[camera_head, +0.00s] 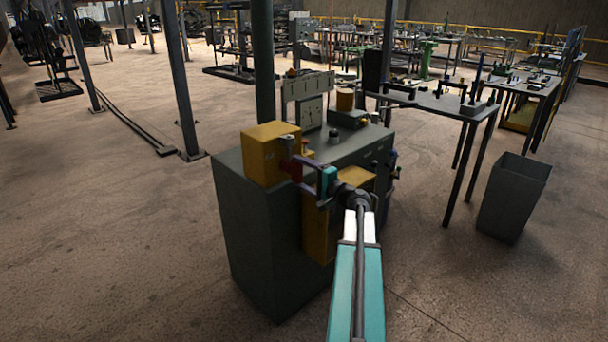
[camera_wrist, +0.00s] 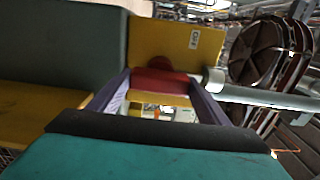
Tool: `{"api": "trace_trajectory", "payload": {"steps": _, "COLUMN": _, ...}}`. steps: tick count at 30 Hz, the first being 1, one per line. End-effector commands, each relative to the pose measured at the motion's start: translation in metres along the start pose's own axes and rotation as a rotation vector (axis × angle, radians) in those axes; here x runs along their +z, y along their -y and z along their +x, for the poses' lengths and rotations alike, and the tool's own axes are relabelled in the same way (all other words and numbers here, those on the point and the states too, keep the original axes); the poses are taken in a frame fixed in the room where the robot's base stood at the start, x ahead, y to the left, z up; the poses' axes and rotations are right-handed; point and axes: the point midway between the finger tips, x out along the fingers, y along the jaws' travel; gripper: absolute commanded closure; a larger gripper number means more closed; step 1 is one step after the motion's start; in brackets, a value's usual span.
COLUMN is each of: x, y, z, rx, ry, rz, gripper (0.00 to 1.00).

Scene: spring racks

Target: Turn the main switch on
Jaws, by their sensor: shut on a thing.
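The main switch appears as a red knob (camera_head: 288,166) on the side of a yellow box (camera_head: 264,148) at the upper corner of a dark green machine cabinet (camera_head: 258,220). In the wrist view the red knob (camera_wrist: 160,82) lies between the two purple-grey fingers, in front of the yellow box (camera_wrist: 150,38) with a small white label marked "OFF" or similar, too small to read surely. My gripper (camera_head: 300,176) is shut on the red knob. The fingers hide part of the knob, so its turn angle cannot be told.
A second yellow box (camera_head: 318,228) sits low on the cabinet beside my arm. A gauge panel (camera_head: 309,110) stands on top. A work table (camera_head: 440,102) and a dark bin (camera_head: 514,198) stand to the right. Open floor (camera_head: 110,220) lies to the left.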

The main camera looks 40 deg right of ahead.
Motion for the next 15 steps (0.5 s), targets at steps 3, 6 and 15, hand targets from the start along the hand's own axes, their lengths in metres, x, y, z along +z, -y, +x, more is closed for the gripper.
{"api": "trace_trajectory", "payload": {"steps": 3, "x": 0.0037, "y": 0.0026, "z": 0.0024, "rx": -0.005, "ry": 0.003, "rz": 0.012, "gripper": 0.70}}
{"api": "trace_trajectory", "payload": {"steps": 6, "x": 0.0055, "y": 0.0021, "z": 0.0031, "rx": -0.005, "ry": 0.005, "rz": 0.016, "gripper": 0.70}}
{"api": "trace_trajectory", "payload": {"steps": 15, "x": 0.0081, "y": 0.0005, "z": 0.0041, "rx": -0.002, "ry": 0.009, "rz": 0.018, "gripper": 0.70}}
